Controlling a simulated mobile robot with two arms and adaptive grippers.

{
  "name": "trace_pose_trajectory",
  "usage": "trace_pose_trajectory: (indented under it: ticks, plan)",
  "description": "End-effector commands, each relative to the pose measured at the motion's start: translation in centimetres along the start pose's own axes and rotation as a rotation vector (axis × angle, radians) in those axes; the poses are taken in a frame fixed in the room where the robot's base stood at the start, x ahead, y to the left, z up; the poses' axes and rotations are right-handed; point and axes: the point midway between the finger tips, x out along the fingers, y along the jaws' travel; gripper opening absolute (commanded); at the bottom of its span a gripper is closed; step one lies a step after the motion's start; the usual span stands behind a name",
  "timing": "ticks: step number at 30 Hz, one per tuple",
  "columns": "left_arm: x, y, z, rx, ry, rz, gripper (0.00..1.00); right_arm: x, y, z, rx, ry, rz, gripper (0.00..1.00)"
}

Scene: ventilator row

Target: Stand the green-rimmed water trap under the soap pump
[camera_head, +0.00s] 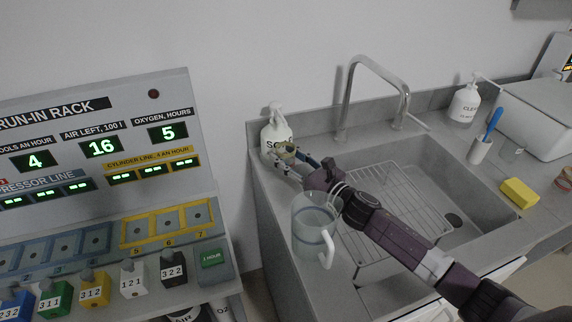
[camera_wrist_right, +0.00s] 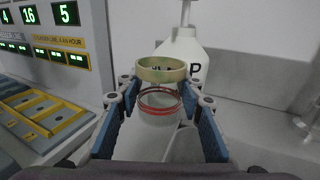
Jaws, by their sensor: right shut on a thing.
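The water trap, a clear cup with a pale green rim (camera_wrist_right: 161,70) and red rings, is held between the blue finger pads of my right gripper (camera_wrist_right: 161,102). In the head view its rim (camera_head: 287,148) shows small at the tip of my right gripper (camera_head: 291,155). The soap pump is a white bottle (camera_head: 272,137) with a nozzle, on the counter corner against the wall. In the wrist view the soap pump (camera_wrist_right: 188,48) is just behind the trap, which covers part of its label. The trap's base is hidden, so I cannot tell whether it touches the counter. My left gripper is not in view.
A clear jug (camera_head: 316,228) stands at the sink's left front, below my right arm. The sink (camera_head: 455,170) has a wire rack and a tall faucet (camera_head: 347,98).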

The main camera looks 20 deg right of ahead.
Motion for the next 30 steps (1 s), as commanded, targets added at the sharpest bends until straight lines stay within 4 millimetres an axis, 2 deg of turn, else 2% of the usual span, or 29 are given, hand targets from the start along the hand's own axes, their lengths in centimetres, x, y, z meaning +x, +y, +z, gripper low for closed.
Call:
trace_pose_trajectory:
  ticks: [1,5,17,18,22,30]
  plan:
    - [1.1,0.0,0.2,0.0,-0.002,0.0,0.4,0.0,0.0,-1.3,0.001,0.001,0.0,0.13]
    - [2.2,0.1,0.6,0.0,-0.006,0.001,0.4,0.0,0.0,-2.7,0.001,-0.001,0.0,0.13]
    - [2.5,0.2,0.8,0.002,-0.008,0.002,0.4,-0.1,0.0,-3.0,0.0,-0.001,0.0,0.13]
    - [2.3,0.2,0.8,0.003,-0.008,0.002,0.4,-0.1,0.0,-2.9,0.0,-0.001,0.0,0.38]
    - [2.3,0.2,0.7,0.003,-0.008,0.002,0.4,-0.1,0.0,-2.9,0.0,0.0,0.0,0.52]
    - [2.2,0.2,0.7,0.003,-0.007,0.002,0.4,-0.1,0.0,-2.8,0.0,0.0,0.0,0.52]
